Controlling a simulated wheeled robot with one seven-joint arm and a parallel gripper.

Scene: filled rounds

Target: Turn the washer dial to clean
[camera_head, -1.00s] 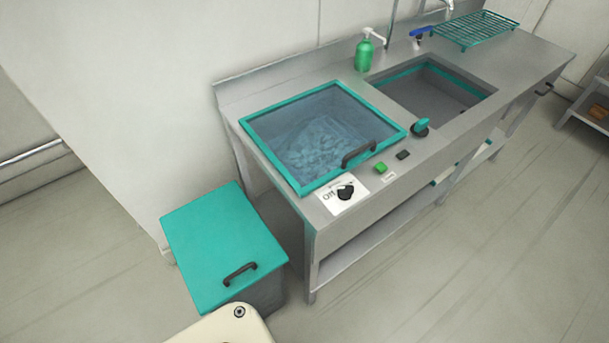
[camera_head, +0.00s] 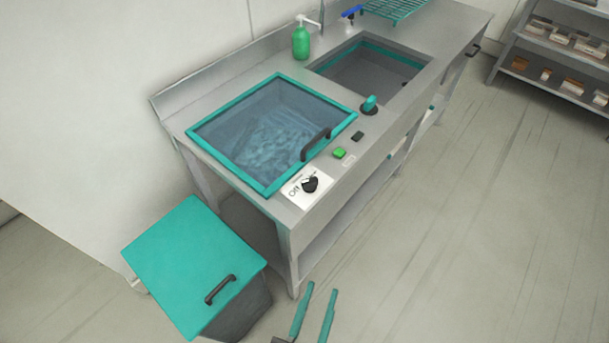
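The washer dial (camera_head: 310,185) is a black knob on a white label plate (camera_head: 297,188) at the front left corner of the steel counter. "Off" can be read on the plate; the other lettering is too small to read. The washer (camera_head: 194,134) is a basin set in the counter, with a teal-framed clear lid that is shut. My gripper (camera_head: 321,288) shows at the bottom edge, two teal fingers spread apart with nothing between them. It is in front of the counter, below the dial in the picture and apart from it.
A grey bin with a teal lid (camera_head: 190,255) stands left of the counter. A green button (camera_head: 339,153), a dark switch (camera_head: 358,136) and a teal-topped knob (camera_head: 369,103) lie right of the dial. A soap bottle (camera_head: 301,40) stands behind. The floor at right is clear before a shelf (camera_head: 562,45).

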